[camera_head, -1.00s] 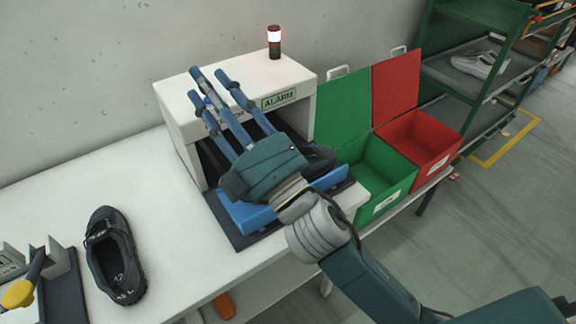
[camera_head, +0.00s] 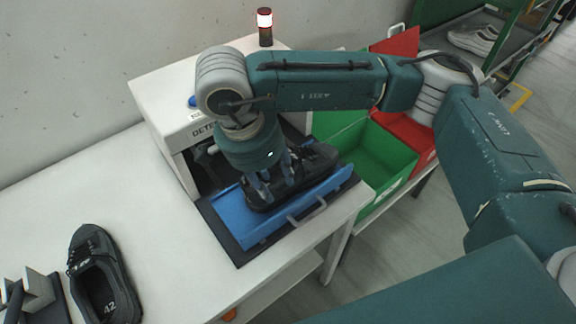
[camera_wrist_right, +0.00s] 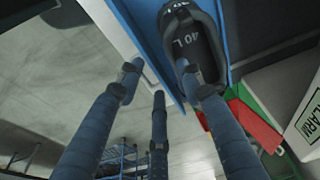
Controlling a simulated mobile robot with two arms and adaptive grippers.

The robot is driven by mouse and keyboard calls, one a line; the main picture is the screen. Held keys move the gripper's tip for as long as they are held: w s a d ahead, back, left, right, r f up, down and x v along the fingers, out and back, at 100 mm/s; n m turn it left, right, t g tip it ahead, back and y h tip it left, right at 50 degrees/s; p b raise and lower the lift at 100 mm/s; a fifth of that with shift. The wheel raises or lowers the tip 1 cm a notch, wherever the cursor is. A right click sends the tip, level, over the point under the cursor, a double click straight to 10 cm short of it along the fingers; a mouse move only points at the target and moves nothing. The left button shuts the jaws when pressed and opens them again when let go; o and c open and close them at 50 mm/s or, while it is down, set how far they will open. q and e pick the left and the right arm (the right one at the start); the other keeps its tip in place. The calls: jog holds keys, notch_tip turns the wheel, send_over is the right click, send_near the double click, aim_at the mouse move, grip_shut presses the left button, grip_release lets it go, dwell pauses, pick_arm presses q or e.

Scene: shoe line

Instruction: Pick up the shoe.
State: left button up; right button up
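A black shoe (camera_head: 318,160) lies on the blue tray (camera_head: 346,180) in front of the white detector box. The right wrist view shows this shoe (camera_wrist_right: 200,45) with "40 L" on its insole. My right gripper (camera_head: 272,192) points down at the shoe, its fingers hiding part of it. In the right wrist view its three fingers (camera_wrist_right: 160,88) are spread apart with nothing held between them; one overlaps the shoe's edge. I cannot tell whether it touches. A second black shoe (camera_head: 122,290), marked 42, lies at the left of the white table. My left gripper is out of view.
The white detector (camera_head: 150,95) stands behind the tray, a lit lamp (camera_head: 264,22) on top. A green bin (camera_head: 385,150) and red bin (camera_head: 392,118) are to the right. A grey stand (camera_head: 40,290) is at lower left. Table between shoe and tray is clear.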

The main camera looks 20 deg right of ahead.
aim_at(299, 175)
jog(key=w+d+f, duration=0.1)
jog(key=d, duration=0.1)
jog(key=w+d+h+p, duration=0.1)
jog(key=d, duration=0.1)
jog(key=w+d+f+h, duration=0.1)
jog(key=d, duration=0.1)
jog(key=shift+f+t+p, duration=0.3)
jog(key=shift+t+p, duration=0.1)
jog(key=p+x, duration=0.3)
jog(key=x, duration=0.2)
jog(key=shift+s+a, duration=0.1)
jog(key=shift+s, duration=0.05)
jog(key=shift+f, duration=0.25)
jog(key=shift+r, duration=0.1)
grip_shut()
